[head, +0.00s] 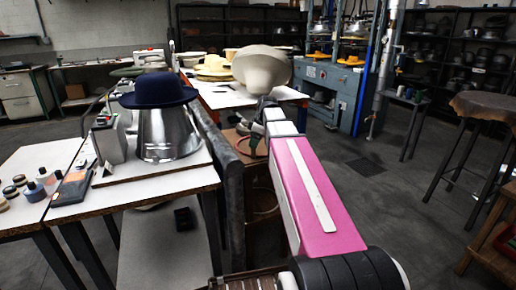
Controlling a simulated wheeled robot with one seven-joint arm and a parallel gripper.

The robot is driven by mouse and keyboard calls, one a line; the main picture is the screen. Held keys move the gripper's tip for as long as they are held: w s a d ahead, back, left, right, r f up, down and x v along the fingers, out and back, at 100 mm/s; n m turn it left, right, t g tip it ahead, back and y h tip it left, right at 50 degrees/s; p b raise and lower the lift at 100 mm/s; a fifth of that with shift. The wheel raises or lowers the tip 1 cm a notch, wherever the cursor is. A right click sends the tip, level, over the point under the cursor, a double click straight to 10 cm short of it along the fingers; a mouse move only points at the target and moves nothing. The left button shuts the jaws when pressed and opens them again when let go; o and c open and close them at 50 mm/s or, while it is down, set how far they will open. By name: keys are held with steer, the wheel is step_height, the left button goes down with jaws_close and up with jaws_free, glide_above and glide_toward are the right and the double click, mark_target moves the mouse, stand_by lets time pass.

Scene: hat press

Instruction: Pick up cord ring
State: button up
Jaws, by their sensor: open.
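My arm reaches forward from the bottom right, and its pink link covers the middle of the head view. My gripper (254,143) is small at the far end of the arm, pointing down over a brown wooden surface (233,139). Its jaws are open, and I see nothing held in them. I cannot clearly make out a cord ring. A thin, curved, pale line (264,212) shows low beside the pink link, but I cannot tell what it is. The area around the fingertips is small and partly hidden by my arm.
A navy hat (158,90) sits on a shiny metal form (165,134) on the left table (150,189). A dark upright panel (229,185) stands beside my arm. A pale hat (262,68) is behind my gripper. A blue-grey press (325,82) stands behind; open floor lies right.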

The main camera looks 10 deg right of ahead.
mark_target(253, 158)
steer(key=x, duration=0.4)
steer(key=shift+s+a+f, duration=0.1)
steer(key=shift+s+f, duration=0.05)
steer(key=shift+f, duration=0.05)
jaws_close()
steer(key=shift+r, duration=0.1)
